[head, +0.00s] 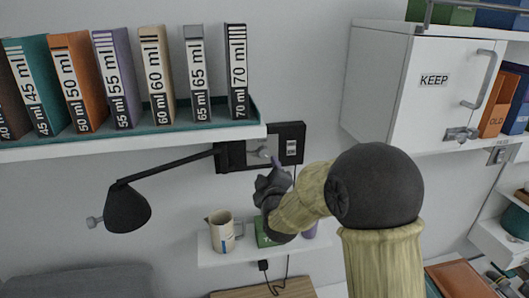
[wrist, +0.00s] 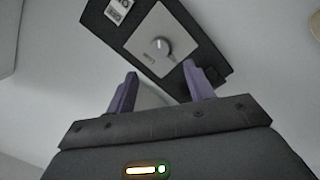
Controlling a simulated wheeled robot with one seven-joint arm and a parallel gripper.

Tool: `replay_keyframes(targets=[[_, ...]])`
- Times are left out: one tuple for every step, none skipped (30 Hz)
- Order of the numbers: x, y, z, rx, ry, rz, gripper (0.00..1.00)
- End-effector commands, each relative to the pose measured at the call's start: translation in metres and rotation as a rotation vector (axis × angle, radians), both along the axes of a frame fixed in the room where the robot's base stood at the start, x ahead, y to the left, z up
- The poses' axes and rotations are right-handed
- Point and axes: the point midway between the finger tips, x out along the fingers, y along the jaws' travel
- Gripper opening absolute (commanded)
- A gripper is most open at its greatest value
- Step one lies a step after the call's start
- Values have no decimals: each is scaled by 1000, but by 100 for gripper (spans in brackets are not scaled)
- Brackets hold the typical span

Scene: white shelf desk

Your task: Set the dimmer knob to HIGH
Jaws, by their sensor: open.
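The dimmer knob (wrist: 160,46) is a small round grey knob on a light metal plate (wrist: 143,33). The plate sits on a black wall panel (wrist: 212,58). A pale mark shows on the knob, but its setting and the small lettering are too small to read. In the head view the knob (head: 263,153) is beside my gripper's fingers and partly hard to make out. My gripper (wrist: 159,74) is open, with its two purple fingers pointing at the panel below the knob. The knob is beyond the fingertips, apart from them. The gripper also shows in the head view (head: 279,164).
A lamp (head: 128,208) on a black arm reaches left from the panel. A shelf of labelled binders (head: 160,75) is above left. A jug (head: 222,231) and a green box (head: 266,236) stand on a small shelf below. A white cabinet (head: 420,85) hangs at right.

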Motion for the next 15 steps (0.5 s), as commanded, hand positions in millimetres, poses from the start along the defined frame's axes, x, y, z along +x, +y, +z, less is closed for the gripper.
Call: replay_keyframes(targets=[[8, 1, 3, 0, 2, -1, 53], [13, 2, 3, 0, 1, 0, 53], [19, 3, 3, 0, 2, -1, 53], [23, 4, 3, 0, 1, 0, 53], [28, 5, 3, -1, 1, 0, 53], [34, 7, 3, 0, 2, 0, 53], [38, 8, 3, 0, 2, 1, 53], [43, 9, 3, 0, 1, 1, 53], [48, 10, 3, 0, 1, 1, 53], [53, 11, 3, 1, 1, 1, 53], [57, 11, 3, 1, 2, 0, 53], [62, 13, 3, 1, 0, 0, 53], [66, 14, 3, 1, 2, 0, 53], [70, 14, 3, 1, 2, 0, 53], [74, 15, 2, 1, 2, 0, 53]])
